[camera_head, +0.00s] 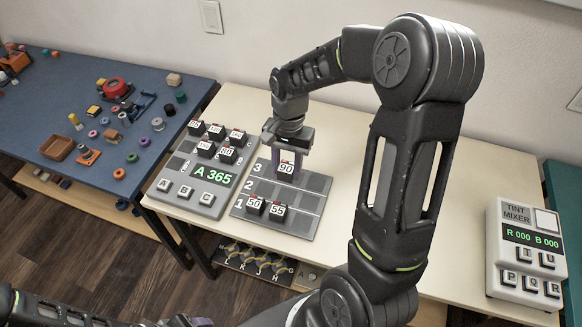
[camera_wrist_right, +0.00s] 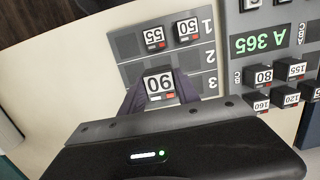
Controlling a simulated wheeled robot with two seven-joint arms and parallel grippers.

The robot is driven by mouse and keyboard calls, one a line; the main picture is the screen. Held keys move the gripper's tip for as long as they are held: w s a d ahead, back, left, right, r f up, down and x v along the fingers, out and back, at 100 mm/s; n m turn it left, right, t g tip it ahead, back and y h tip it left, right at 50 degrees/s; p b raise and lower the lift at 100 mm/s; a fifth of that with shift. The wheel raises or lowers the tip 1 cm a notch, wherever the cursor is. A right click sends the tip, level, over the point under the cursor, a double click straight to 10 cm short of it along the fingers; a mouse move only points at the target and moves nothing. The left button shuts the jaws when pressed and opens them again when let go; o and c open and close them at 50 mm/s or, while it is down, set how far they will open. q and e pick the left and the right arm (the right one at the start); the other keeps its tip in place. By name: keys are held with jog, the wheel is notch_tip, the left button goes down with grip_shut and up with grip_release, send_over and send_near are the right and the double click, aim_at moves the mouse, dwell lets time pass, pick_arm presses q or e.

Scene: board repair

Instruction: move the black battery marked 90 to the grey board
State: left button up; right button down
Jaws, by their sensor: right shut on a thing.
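The black battery marked 90 (camera_head: 286,169) is between the purple fingers of my right gripper (camera_head: 285,170), which is shut on it. It is upright, at row 3 of the grey board (camera_head: 262,226); I cannot tell if it touches the board. In the right wrist view the battery (camera_wrist_right: 159,84) shows its white label over the row 3 end of the board (camera_wrist_right: 185,64). Batteries marked 50 (camera_head: 254,205) and 55 (camera_head: 277,211) sit in row 1. Row 2 is empty. A bit of my left gripper (camera_head: 200,322) shows at the bottom edge, mostly cut off.
A grey panel (camera_head: 163,197) reading A 365, with several black batteries and keys A, B, C, stands just left of the board. A tint mixer (camera_head: 521,214) stands far right. A blue table (camera_head: 40,110) with small parts is at left.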

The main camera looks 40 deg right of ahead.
aim_at(286, 197)
jog(key=shift+d, duration=0.1)
jog(key=shift+w, duration=0.2)
jog(key=shift+s+f, duration=0.1)
jog(key=shift+f, duration=0.1)
notch_tip(286, 197, down, 9)
jog(key=b, duration=0.7)
jog(key=shift+r, duration=0.15)
jog(key=shift+f+b, duration=0.3)
jog(key=shift+f, duration=0.2)
dwell(0.3)
jog(key=c, duration=0.8)
grip_release()
jog(key=shift+r, duration=0.1)
jog(key=shift+w+d+r, duration=0.15)
jog(key=shift+r, duration=1.75)
jog(key=shift+w+d+r, duration=0.15)
jog(key=shift+r, duration=1.75)
